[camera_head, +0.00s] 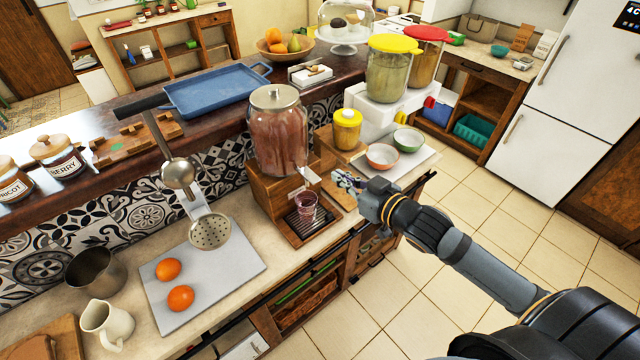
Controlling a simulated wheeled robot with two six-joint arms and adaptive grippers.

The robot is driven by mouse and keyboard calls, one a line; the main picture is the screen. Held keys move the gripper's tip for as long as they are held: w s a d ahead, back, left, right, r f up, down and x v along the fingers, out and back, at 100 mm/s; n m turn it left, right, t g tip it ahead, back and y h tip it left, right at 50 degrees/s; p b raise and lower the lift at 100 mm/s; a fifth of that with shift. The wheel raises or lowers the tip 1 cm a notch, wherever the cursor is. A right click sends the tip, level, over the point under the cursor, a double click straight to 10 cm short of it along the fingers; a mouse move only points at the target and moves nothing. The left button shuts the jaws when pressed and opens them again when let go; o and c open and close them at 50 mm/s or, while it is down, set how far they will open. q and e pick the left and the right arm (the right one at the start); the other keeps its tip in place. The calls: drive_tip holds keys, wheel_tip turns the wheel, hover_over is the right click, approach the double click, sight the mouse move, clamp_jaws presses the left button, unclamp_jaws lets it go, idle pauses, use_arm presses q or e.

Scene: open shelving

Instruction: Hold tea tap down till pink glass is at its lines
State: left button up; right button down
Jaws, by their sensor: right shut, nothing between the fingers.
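The tea dispenser (277,140) is a glass jar of reddish-brown liquid with a metal lid, on a wooden stand (262,190). Its tap (308,178) is at the front, above the pink glass (306,206). The glass stands upright on the dark drip tray (318,226). It looks pinkish; its lines and fill level are too small to tell. My right gripper (345,181) is shut and empty, just right of the tap, and appears apart from it. My left gripper is not in view.
Two bowls, pink (382,156) and green (408,140), and a yellow-lidded jar (346,129) stand behind my right gripper. A citrus press (209,230) and two oranges (180,298) lie left of the dispenser. Floor to the right is clear.

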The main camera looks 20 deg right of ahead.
drive_tip(key=b+x, duration=0.2)
drive_tip(key=x, duration=0.1)
drive_tip(key=p, duration=0.1)
hover_over(316, 183)
drive_tip(key=s, duration=0.1)
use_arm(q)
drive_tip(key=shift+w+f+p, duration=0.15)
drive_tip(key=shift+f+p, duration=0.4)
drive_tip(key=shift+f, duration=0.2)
use_arm(e)
drive_tip(key=f, duration=0.5)
drive_tip(key=shift+w+d+f, duration=0.15)
drive_tip(key=shift+d+f, duration=0.05)
drive_tip(key=shift+d, duration=0.2)
drive_tip(key=f+t+y+b, duration=0.1)
drive_tip(key=t+b, duration=0.1)
drive_tip(key=b, duration=0.7)
drive_tip(key=f+t+b, duration=0.2)
drive_tip(key=b, duration=0.7)
drive_tip(key=shift+s+y, duration=0.2)
drive_tip(key=shift+y, duration=0.2)
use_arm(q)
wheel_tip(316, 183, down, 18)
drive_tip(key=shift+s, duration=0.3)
